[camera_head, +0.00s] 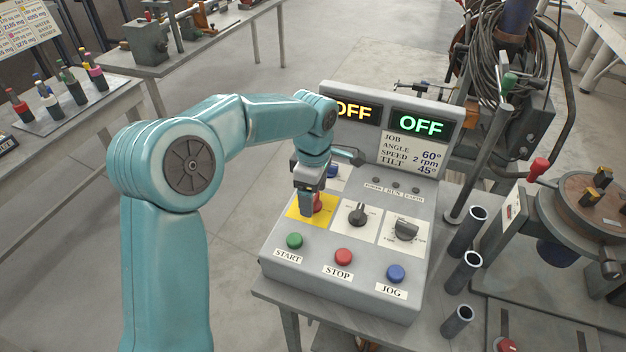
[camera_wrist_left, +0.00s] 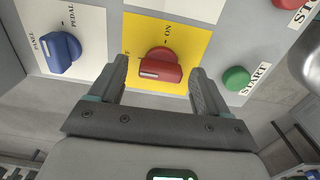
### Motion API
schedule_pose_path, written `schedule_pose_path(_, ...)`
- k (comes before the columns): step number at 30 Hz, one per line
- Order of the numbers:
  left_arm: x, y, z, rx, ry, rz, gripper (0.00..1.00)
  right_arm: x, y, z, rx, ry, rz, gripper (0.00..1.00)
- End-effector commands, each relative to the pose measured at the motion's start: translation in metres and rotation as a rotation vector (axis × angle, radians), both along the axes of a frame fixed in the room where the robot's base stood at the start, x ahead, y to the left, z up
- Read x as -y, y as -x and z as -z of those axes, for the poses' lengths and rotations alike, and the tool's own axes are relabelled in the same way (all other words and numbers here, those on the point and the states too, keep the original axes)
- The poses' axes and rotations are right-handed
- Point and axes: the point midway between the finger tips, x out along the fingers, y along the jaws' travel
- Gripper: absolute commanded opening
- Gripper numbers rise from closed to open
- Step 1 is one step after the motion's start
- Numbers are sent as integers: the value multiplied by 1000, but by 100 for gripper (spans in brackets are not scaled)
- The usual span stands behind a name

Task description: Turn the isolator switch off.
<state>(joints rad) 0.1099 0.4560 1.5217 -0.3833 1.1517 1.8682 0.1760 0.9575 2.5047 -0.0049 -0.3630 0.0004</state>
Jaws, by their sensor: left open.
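The isolator switch is a red rotary knob (camera_head: 319,202) on a yellow plate (camera_head: 298,209) at the left of the grey control box (camera_head: 350,270). In the left wrist view the red knob (camera_wrist_left: 160,66) stands between my open fingers, its white-marked bar lying across the picture, with "ON" lettered on the plate beside it. My left gripper (camera_head: 312,208) is at the knob in the head view and hides part of it. In the left wrist view the left gripper (camera_wrist_left: 158,85) is open, with gaps between both fingers and the knob. My right gripper is not in view.
A blue panel/pedal knob (camera_wrist_left: 62,52) is beside the yellow plate. A black knob (camera_head: 358,213), a dark dial (camera_head: 405,230), and green START (camera_head: 294,241), red STOP (camera_head: 343,257) and blue JOG (camera_head: 395,273) buttons are nearby. Two displays (camera_head: 421,124) read OFF.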

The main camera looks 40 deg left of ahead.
Motion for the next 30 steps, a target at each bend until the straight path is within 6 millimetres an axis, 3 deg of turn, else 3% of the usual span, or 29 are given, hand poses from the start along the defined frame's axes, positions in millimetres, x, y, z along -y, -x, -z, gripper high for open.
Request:
schedule_pose_path(5, 0, -1, -29, 6, -1, 0, 77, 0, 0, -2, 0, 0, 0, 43)
schedule_pose_path(12, 0, -1, -94, 7, 0, 0, 77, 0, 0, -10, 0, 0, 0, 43)
schedule_pose_path(18, 0, 0, -139, 5, 0, 0, 77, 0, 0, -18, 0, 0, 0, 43)
schedule_pose_path(24, 0, 0, -159, 3, -1, -1, 77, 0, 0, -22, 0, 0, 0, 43)
schedule_pose_path(30, 0, 0, -162, 3, -1, -1, 77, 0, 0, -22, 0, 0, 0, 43)
